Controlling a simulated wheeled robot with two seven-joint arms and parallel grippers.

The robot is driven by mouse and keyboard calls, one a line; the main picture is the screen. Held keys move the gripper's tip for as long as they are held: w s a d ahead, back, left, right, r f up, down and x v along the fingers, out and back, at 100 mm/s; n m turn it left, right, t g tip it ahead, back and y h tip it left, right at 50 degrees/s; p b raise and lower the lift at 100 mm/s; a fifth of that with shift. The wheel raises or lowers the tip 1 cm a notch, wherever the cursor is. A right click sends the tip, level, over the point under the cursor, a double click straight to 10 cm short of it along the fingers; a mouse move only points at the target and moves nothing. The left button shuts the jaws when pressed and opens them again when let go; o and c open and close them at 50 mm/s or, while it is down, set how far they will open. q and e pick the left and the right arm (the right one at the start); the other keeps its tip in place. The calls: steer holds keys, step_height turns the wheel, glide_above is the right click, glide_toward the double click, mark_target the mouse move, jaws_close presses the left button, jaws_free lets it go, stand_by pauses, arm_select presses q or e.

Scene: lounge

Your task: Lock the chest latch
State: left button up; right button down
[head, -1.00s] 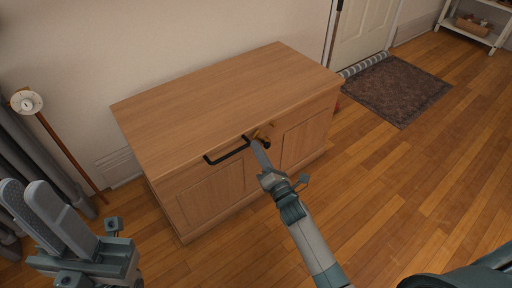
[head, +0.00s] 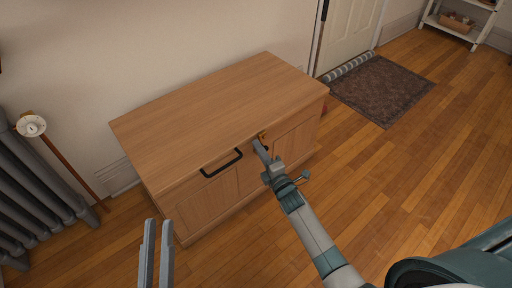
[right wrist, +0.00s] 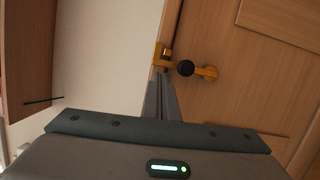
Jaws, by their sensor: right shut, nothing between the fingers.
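The wooden chest (head: 210,105) stands against the wall with its lid down. A black bar handle (head: 222,164) is on its front. The brass latch (head: 263,137) sits right of the handle near the lid edge. In the right wrist view the latch shows as a brass bracket (right wrist: 162,56) beside a black round knob (right wrist: 186,68) on an orange lever (right wrist: 207,72). My right gripper (head: 258,146) is shut and empty, its tips just beside the latch; contact cannot be told. My left gripper (head: 158,225) is low in front of the chest, its fingers slightly apart and empty.
A grey radiator (head: 35,195) and a round white dial (head: 31,126) are at the left. A dark doormat (head: 382,88) lies by the door (head: 350,35). A white shelf (head: 460,20) stands far right.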

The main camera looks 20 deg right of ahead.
steer(key=shift+w+d+r, duration=0.1)
steer(key=shift+d, duration=0.2)
arm_select(q)
steer(key=shift+w+f+g+y+p, duration=0.2)
steer(key=shift+w+f+g, duration=0.35)
steer(key=shift+f, duration=0.3)
steer(key=shift+w+f+g+y+p, duration=0.2)
steer(key=shift+w+f+g, duration=0.3)
steer(key=shift+f, duration=0.35)
arm_select(e)
steer(key=shift+w+d, duration=0.1)
steer(key=shift+d, duration=0.1)
arm_select(q)
steer(key=shift+w, duration=0.1)
steer(key=shift+a, duration=0.1)
